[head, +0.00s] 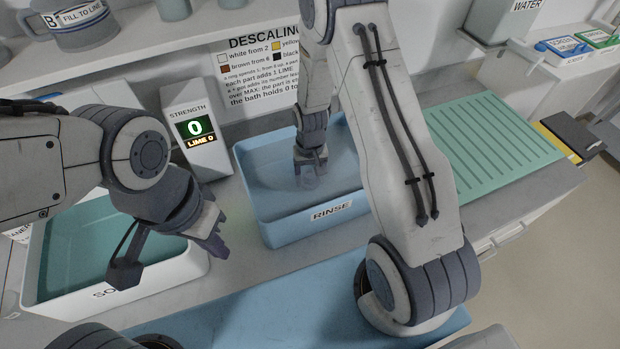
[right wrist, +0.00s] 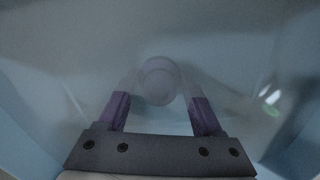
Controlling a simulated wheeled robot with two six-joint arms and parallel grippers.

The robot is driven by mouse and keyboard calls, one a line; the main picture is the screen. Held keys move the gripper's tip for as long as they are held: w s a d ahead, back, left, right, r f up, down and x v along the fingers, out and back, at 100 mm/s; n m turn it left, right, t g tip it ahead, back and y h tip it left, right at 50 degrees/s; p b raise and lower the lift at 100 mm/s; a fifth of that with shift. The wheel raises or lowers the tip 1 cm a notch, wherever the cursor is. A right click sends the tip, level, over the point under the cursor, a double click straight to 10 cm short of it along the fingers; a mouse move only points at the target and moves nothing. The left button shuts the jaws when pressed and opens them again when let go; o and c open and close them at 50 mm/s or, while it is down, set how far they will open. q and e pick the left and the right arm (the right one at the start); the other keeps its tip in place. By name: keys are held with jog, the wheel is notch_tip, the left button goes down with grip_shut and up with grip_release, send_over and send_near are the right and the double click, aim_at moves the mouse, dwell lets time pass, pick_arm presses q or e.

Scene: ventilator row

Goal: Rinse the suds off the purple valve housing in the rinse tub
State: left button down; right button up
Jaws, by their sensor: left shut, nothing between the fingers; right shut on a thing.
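The blue rinse tub (head: 288,231), labelled RINSE, stands mid-counter with water in it. My right gripper (head: 310,162) reaches down into it and is shut on the purple valve housing. The right wrist view shows the housing (right wrist: 160,82) as a pale purple round shape between the fingers (right wrist: 158,105), blurred and hazy; I cannot make out suds on it. In the head view the housing (head: 308,180) is a faint shape under the gripper, apparently in the water. My left gripper (head: 212,240) is shut and empty, between the white tub and the rinse tub.
A white tub (head: 192,269) with teal liquid stands left, partly behind my left arm. A strength display (head: 195,128) reads 0, LIME 0. A green ribbed drainer (head: 490,135) lies right, empty. A blue mat (head: 275,310) covers the front. A shelf with mugs (head: 80,22) hangs behind.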

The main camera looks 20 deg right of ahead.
aim_at(310, 175)
jog(key=shift+r, duration=0.15)
notch_tip(310, 175, up, 15)
jog(key=p, duration=1.1)
dwell(0.4)
jog(key=shift+p, duration=0.3)
dwell(1.6)
notch_tip(310, 175, up, 4)
jog(key=shift+f+p, duration=0.15)
jog(key=shift+p, duration=0.8)
